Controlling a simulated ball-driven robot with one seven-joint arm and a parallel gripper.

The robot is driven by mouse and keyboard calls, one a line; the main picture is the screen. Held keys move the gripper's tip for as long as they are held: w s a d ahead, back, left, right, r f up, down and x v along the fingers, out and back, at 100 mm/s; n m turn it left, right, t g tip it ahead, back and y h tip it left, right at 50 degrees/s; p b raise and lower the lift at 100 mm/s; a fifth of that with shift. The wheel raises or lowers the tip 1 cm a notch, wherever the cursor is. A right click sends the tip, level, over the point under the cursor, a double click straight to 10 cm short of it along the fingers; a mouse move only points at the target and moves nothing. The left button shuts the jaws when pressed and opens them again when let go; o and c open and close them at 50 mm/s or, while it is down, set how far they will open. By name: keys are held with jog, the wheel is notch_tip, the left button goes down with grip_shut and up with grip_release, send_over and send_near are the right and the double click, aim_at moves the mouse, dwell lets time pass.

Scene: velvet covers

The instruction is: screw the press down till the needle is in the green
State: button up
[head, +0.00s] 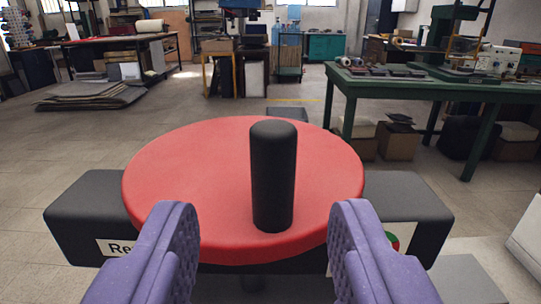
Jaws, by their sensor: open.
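A red round wheel (190,170) lies flat in the middle of the head view. A black upright handle (273,165) with a rounded top stands on its near right part. My gripper (265,225) has two purple padded fingers, spread wide at the near side of the wheel. The handle stands in line with the gap between them, and neither finger touches it. Under the wheel is the black body of the press (85,215). A dial (391,240) with a bit of green and red shows behind the right finger. Its needle cannot be made out.
A white label (115,247) starting with "Re" is partly hidden by the left finger. A green workbench (430,90) with tools stands at the back right, and another table (120,40) at the back left. The tiled floor between is mostly open.

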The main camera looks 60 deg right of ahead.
aim_at(272, 165)
jog(key=b+x, duration=0.2)
jog(key=x, duration=0.5)
jog(key=shift+d, duration=0.35)
grip_shut()
